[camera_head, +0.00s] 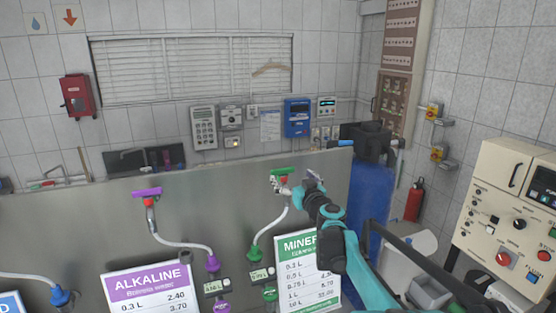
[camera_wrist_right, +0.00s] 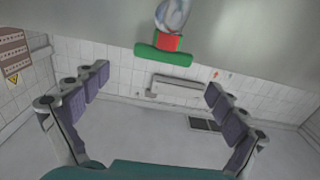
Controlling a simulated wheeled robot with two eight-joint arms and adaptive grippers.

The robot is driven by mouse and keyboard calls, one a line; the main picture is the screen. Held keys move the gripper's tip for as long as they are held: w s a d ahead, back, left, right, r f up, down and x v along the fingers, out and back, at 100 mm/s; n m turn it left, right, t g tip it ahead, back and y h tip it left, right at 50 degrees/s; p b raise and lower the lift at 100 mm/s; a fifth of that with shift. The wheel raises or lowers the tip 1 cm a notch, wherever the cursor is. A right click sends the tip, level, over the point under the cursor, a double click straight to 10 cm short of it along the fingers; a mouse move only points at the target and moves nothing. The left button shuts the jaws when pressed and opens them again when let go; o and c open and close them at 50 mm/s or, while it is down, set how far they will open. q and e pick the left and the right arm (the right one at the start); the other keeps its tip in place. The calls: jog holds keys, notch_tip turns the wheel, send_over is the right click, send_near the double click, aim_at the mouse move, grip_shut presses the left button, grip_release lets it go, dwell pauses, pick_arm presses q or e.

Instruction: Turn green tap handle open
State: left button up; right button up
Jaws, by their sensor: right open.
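The green tap handle (camera_head: 278,171) is a short flat bar on a red collar, at the top of the steel panel above the MINERAL sign. In the right wrist view the green handle (camera_wrist_right: 162,56) lies crosswise, with the red collar (camera_wrist_right: 168,42) and a shiny metal tap body behind it. My right gripper (camera_head: 290,188) is close beside the tap in the head view. In the wrist view its two purple-padded fingers (camera_wrist_right: 157,84) are spread wide, with nothing between them, and the handle shows beyond the fingertips. My left gripper is out of view.
A purple tap handle (camera_head: 147,193) with a white hose stands to the left on the same steel panel (camera_head: 90,230). The MINERAL sign (camera_head: 308,270) hangs below the green tap. A blue tank (camera_head: 371,195) stands behind my right arm. A control cabinet (camera_head: 505,215) is at right.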

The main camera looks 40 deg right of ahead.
aim_at(283, 169)
jog(key=p+x, duration=0.1)
jog(key=x, duration=0.6)
jog(key=shift+a+f, duration=0.15)
jog(key=shift+f, duration=0.05)
jog(key=shift+r, duration=0.1)
jog(key=shift+a, duration=0.1)
jog(key=c, duration=1.2)
